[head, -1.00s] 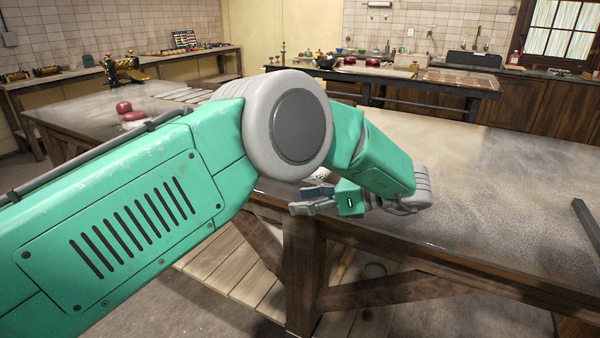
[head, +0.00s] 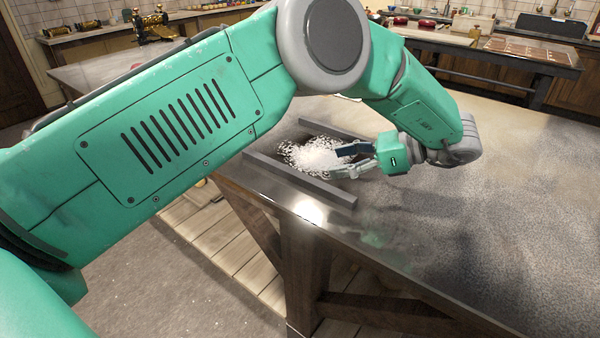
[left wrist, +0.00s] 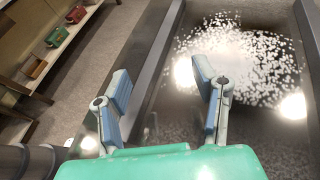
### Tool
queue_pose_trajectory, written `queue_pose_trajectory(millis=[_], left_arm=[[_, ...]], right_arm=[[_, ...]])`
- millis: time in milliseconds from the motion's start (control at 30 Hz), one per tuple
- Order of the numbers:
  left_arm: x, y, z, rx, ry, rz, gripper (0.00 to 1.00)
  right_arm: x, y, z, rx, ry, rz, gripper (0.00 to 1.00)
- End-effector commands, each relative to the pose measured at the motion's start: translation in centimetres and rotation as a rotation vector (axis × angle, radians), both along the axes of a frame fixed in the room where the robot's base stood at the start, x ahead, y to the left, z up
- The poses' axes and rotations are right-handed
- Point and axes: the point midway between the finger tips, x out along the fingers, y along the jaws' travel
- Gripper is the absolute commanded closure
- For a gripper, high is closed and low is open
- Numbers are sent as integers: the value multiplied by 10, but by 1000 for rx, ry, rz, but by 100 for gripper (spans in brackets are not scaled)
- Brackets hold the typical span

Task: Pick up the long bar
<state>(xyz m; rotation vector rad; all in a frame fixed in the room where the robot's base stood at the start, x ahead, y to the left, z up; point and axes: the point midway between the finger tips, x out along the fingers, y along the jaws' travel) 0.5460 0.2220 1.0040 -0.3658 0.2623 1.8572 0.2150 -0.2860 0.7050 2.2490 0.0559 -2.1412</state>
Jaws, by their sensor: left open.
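Two dark grey bars lie roughly parallel on the table: a front bar (head: 300,180) near the table's front edge and a back bar (head: 331,131), partly hidden by my arm. I cannot tell which is the longer. My left gripper (head: 340,161) is open and empty, its fingers pointing left over the white grains in the head view. In the left wrist view, one bar (left wrist: 161,58) runs up the picture between the two spread fingers of the gripper (left wrist: 163,88). The other bar (left wrist: 310,32) shows at the right edge. My right gripper is not in view.
White grains (head: 312,155) lie scattered between the bars. The table (head: 500,210) is clear to the right, with its front edge close to the front bar. Shelves with small boxes (left wrist: 58,36) stand at the left in the wrist view.

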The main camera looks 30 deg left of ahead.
Motion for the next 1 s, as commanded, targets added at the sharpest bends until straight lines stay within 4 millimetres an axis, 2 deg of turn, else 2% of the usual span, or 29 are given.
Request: queue_pose_trajectory(millis=[33, 200, 467, 733, 1000], left_arm=[[-3, 11, -2, 1, 4, 3, 46], [-10, 37, -14, -3, 1, 1, 46], [-18, 49, -23, 0, 2, 1, 46], [-31, 77, -40, 1, -1, 2, 46], [-33, 83, -44, -1, -1, 1, 46]], right_arm=[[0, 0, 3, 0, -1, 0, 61], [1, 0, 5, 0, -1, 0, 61], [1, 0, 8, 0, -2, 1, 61], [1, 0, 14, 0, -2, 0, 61], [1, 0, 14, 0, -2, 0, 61]])
